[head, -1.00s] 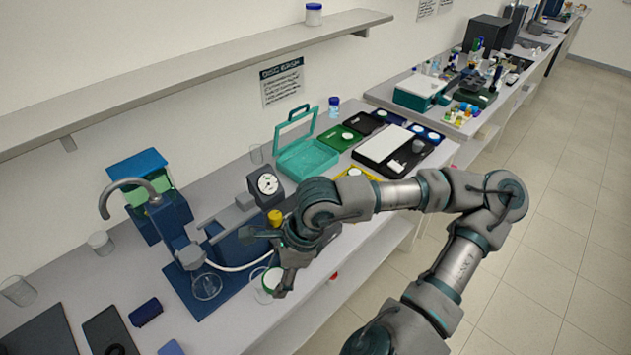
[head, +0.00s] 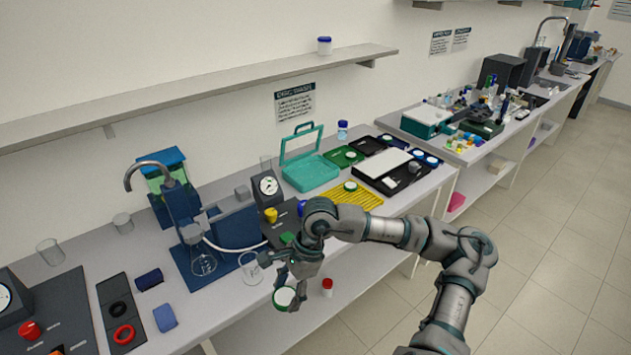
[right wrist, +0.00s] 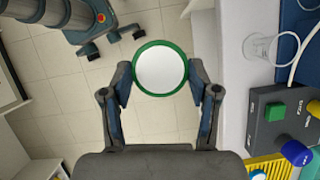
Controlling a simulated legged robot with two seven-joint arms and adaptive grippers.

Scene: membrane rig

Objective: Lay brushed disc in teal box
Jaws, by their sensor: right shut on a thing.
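A white disc with a green rim (head: 284,297) is in my right gripper (head: 292,291). In the right wrist view the disc (right wrist: 160,70) sits between the two fingertips (right wrist: 160,82), its white face toward the camera. The gripper is shut on its rim and holds it in front of the bench edge, with floor behind it. The teal box (head: 310,174) stands on the bench toward the wall, its clear-windowed lid raised. No disc shows inside it. My left gripper is not in view.
A yellow ribbed mat (head: 368,196) with another green-rimmed disc (head: 350,186) lies in front of the box. A glass beaker (head: 251,267) and a dark control box with knobs (head: 279,228) stand near the gripper. A red-capped jar (head: 327,287) is on the lower shelf.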

